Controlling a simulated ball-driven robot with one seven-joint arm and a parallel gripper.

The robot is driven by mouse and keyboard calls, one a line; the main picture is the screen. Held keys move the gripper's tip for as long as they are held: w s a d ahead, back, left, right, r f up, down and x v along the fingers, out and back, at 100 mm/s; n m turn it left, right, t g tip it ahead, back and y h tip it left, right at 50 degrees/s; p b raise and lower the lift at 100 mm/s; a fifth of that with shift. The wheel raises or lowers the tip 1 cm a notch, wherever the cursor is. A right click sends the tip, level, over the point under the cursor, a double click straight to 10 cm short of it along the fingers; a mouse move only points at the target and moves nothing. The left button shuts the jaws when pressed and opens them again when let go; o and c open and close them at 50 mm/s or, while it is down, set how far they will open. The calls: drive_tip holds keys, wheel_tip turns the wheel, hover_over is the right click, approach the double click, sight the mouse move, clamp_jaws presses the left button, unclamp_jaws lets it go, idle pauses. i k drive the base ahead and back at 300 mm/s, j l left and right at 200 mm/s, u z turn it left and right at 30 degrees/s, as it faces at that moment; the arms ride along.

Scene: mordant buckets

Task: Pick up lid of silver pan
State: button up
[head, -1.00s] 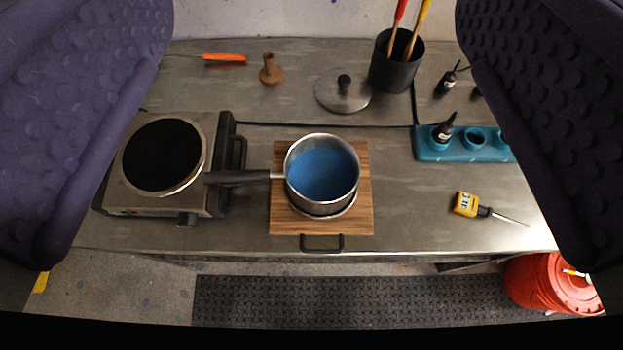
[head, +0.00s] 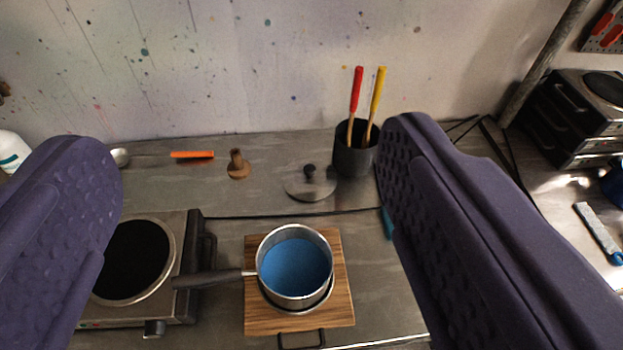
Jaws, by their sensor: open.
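The lid (head: 299,184) is a round silver disc with a black knob (head: 309,171) on top. It lies flat on the metal counter, behind the pan and in front of the dark cup. The silver pan (head: 327,263) holds blue liquid and sits uncovered on a wooden board, its dark handle pointing left. My gripper (head: 248,140) is open and empty. Its two purple textured fingers frame the view at left and right, with the lid between them in the picture and apart from both.
A hot plate (head: 190,279) stands left of the wooden board (head: 263,321). A dark cup (head: 346,160) with red and yellow handled tools stands right behind the lid. A brown wooden piece (head: 238,165) and an orange-handled tool (head: 192,154) lie left of the lid. A wall rises behind.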

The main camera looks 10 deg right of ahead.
sight(306, 179)
drive_tip(key=i+j, duration=0.1)
drive_tip(key=i, duration=0.35)
drive_tip(key=i+j, duration=0.15)
drive_tip(key=i, duration=0.25)
